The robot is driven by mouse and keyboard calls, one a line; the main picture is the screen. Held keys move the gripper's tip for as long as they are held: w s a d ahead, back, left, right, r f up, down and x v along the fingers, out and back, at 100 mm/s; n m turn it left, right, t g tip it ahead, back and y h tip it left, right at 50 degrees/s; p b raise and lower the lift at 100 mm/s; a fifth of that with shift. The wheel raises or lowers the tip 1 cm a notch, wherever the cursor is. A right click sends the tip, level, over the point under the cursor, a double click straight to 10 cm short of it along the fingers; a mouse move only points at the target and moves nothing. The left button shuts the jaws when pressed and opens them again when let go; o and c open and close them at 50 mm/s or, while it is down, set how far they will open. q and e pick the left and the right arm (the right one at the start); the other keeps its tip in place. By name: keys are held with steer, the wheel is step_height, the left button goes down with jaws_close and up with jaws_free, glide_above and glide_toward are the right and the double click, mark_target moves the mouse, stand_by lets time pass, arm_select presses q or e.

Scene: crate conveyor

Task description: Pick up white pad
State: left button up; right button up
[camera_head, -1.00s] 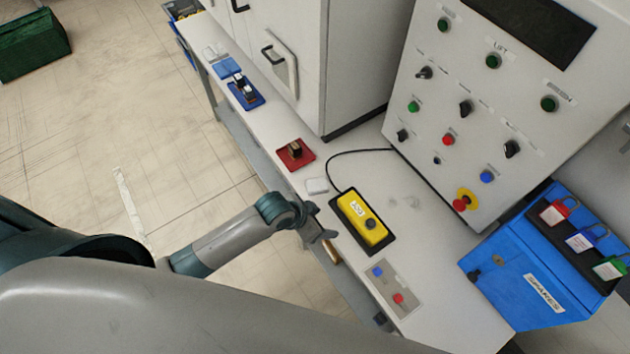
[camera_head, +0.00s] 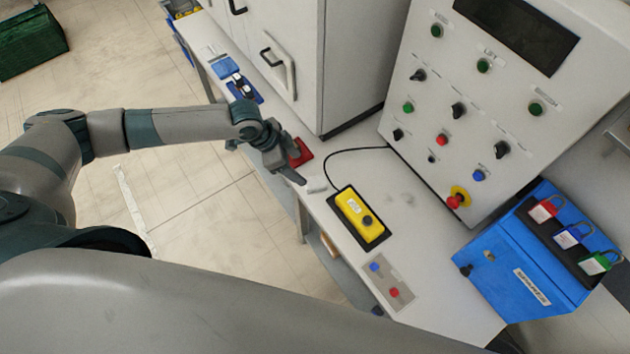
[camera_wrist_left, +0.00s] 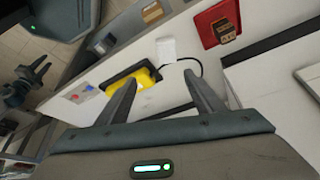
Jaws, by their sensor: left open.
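The white pad (camera_head: 317,186) is a small flat piece lying on the light bench top, between the red tray and the yellow pendant. It also shows in the left wrist view (camera_wrist_left: 168,50), beyond my fingertips. My left gripper (camera_head: 272,166) reaches over the bench edge from the left, just left of the pad and in front of the red tray.
The red tray (camera_head: 301,153) is partly hidden by my left gripper. The yellow pendant (camera_head: 360,214) with its cable lies right of the pad. A blue tray (camera_head: 246,91), a tall cabinet (camera_head: 345,60), a control panel (camera_head: 455,110) and a blue lock box (camera_head: 520,258) stand around.

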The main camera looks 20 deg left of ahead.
arm_select(q)
steer(key=shift+w+a+r, duration=0.1)
steer(key=shift+a+r, duration=0.2)
steer(key=shift+a, duration=0.3)
steer(key=shift+a+r, duration=0.25)
steer(key=shift+a, duration=0.3)
steer(key=shift+f, duration=0.1)
steer(key=b, duration=1)
glide_toward(313, 184)
steer(key=x, duration=0.2)
steer(key=shift+d+f, duration=0.15)
steer(key=shift+f, duration=0.1)
steer(key=shift+b+x, duration=0.5)
steer(key=shift+x, duration=0.3)
steer(key=shift+w+r, duration=0.1)
